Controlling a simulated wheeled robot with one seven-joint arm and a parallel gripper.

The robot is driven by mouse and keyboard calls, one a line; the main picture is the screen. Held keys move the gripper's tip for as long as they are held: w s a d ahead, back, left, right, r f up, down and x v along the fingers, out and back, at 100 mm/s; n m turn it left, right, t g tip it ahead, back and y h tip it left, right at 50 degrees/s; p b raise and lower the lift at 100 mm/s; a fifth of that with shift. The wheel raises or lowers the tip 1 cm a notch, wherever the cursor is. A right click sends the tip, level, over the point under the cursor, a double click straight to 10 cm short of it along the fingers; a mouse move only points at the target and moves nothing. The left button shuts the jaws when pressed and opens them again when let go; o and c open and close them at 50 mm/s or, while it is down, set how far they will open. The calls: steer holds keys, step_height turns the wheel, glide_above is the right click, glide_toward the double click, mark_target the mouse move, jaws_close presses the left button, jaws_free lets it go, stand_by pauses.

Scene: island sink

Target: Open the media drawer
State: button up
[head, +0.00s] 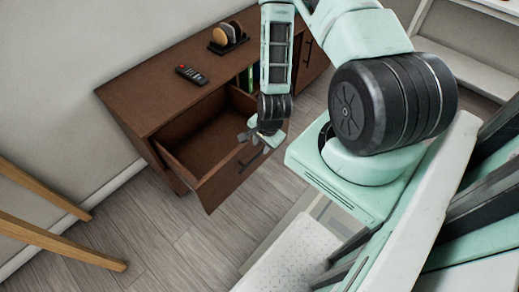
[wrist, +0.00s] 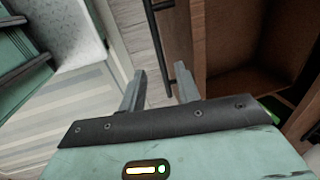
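The media drawer (head: 222,186) is in the brown wooden cabinet and stands pulled well out, with its empty-looking inside showing. In the wrist view its front panel (wrist: 182,28) and dark handle (wrist: 157,38) are at the top, with the open inside to the right. My gripper (head: 257,140) is at the drawer front, by the handle. In the wrist view the two grey fingers (wrist: 159,88) are apart with nothing clamped between them. The handle's lower end shows between them, close to the right finger; whether it touches is unclear.
The cabinet top (head: 150,95) bears a black remote (head: 191,74) and a small holder with round coasters (head: 228,36). Green items (head: 249,78) show inside the cabinet beside my arm. Wooden legs (head: 60,240) stand at the left. Wooden floor (head: 170,240) is clear before the drawer.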

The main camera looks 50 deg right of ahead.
step_height(320, 180, up, 11)
steer(key=s+p, duration=0.2)
steer(key=p, duration=0.4)
steer(key=shift+r, duration=0.2)
steer(key=shift+s, duration=0.1)
steer(key=w+a+r+n+y, duration=0.1)
steer(key=w+a+r+n, duration=0.1)
steer(key=a+r+n, duration=0.5)
steer(key=w+a+r+n+y, duration=0.1)
steer(key=w+a+r+n, duration=0.3)
steer(key=a+r, duration=0.45)
steer(key=s+a+r+n+g, duration=0.1)
steer(key=s+a+r+n, duration=0.3)
steer(key=s+r+n, duration=0.3)
steer(key=s+a+r+n+g+h, duration=0.1)
steer(key=s+a+r+n, duration=0.4)
steer(key=s+r+n, duration=0.2)
steer(key=shift+s+a+r, duration=0.15)
steer(key=shift+s+r, duration=0.15)
steer(key=shift+r, duration=0.5)
